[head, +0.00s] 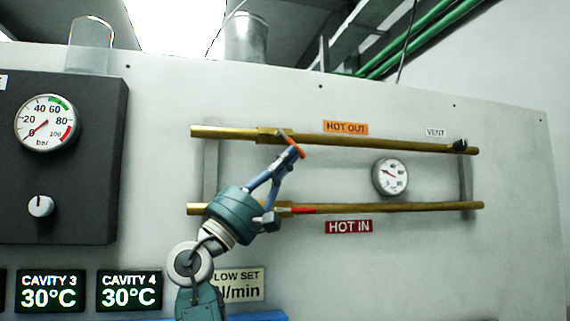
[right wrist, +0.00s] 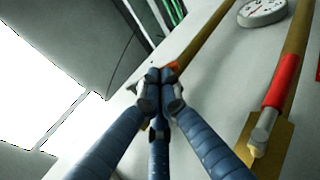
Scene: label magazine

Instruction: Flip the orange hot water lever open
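The orange lever (head: 299,149) is on the upper brass pipe (head: 390,146), near the HOT OUT label (head: 346,128). It slants down and to the right from its valve, at an angle to the pipe. My right gripper (head: 294,154) has its fingertips at the lever, overlapping it in the head view. In the right wrist view its fingers (right wrist: 160,86) are drawn together, and a bit of the orange lever (right wrist: 174,66) shows just beyond the tips. I see no lever clearly held between them. My left gripper is out of view.
The lower brass pipe (head: 400,208) carries a red lever (head: 303,211) lying along it, close to my right gripper, by the HOT IN label (head: 349,226). A round gauge (head: 390,177) sits between the pipes. A dark panel (head: 95,150) stands at left.

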